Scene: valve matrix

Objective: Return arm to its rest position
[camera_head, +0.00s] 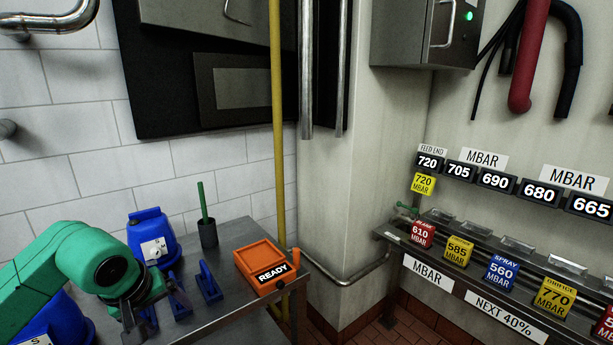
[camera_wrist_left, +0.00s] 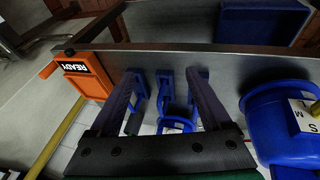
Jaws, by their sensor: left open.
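My left arm, green with a dark wrist, reaches in from the left in the head view. Its gripper (camera_head: 156,304) is over the left part of the metal table (camera_head: 236,241). In the left wrist view the two dark fingers of this gripper (camera_wrist_left: 162,76) stand wide apart, with nothing seen gripped between them. A blue upright holder (camera_wrist_left: 165,92) shows between and beyond the fingers; I cannot tell how far off it is. In the head view a blue holder (camera_head: 209,283) stands just right of the gripper. My right gripper is not in view.
On the table stand an orange READY box (camera_head: 264,266), a dark cup (camera_head: 208,233) with a green stick, and a blue container (camera_head: 151,236). Another blue container (camera_head: 62,322) is partly behind my arm. A yellow pipe (camera_head: 278,120) rises behind. A labelled rack (camera_head: 470,262) stands right.

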